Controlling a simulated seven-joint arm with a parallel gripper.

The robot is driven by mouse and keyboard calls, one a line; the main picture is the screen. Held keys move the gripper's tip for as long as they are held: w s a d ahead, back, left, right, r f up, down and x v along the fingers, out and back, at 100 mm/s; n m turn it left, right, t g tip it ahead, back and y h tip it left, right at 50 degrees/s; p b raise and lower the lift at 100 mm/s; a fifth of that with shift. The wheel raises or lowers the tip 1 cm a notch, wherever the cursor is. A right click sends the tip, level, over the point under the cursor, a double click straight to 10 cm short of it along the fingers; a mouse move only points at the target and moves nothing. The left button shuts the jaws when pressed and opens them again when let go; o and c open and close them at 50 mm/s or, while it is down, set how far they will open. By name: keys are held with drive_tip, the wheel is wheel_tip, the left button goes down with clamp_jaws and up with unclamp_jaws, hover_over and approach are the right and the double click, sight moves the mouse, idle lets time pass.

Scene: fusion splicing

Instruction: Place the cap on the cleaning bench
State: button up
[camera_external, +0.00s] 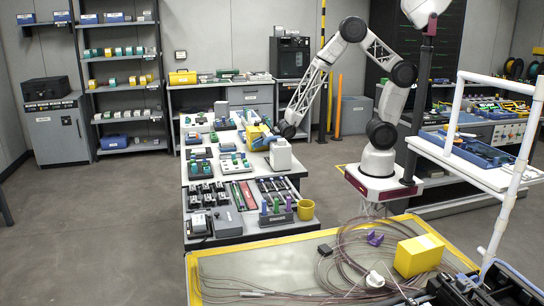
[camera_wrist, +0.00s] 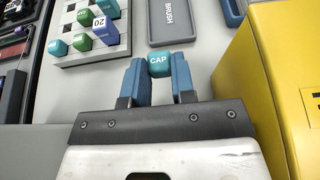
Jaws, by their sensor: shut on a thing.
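The teal cap (camera_wrist: 159,65), lettered CAP, is between the tips of my gripper's two blue fingers (camera_wrist: 155,82) in the wrist view. My gripper is shut on it. Below the cap is a light grey bench top (camera_wrist: 128,58); I cannot tell whether the cap touches it. In the external view my arm reaches left over the long bench (camera_external: 229,183), and my gripper is by a yellow box (camera_external: 258,137), where the cap cannot be made out. No readable label there tells which bench is the cleaning bench.
In the wrist view a grid board (camera_wrist: 88,44) with several green, teal and blue pieces lies at the upper left. A grey tray marked BRUSH (camera_wrist: 173,20) lies beyond the cap. A big yellow box (camera_wrist: 285,75) stands close on the right. Bare bench lies around the fingers.

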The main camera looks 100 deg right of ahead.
sight(252, 144)
drive_tip(key=shift+w+d+f, duration=0.1)
drive_tip(key=shift+w+d, duration=0.15)
drive_tip(key=shift+w, duration=0.5)
drive_tip(key=shift+w+d+f, duration=0.1)
drive_tip(key=shift+w+d, duration=0.1)
drive_tip(key=shift+w, duration=0.55)
drive_tip(key=shift+r, duration=0.1)
drive_tip(key=shift+f, duration=1.8)
drive_tip(key=shift+f, duration=0.15)
drive_tip(key=o, duration=0.9)
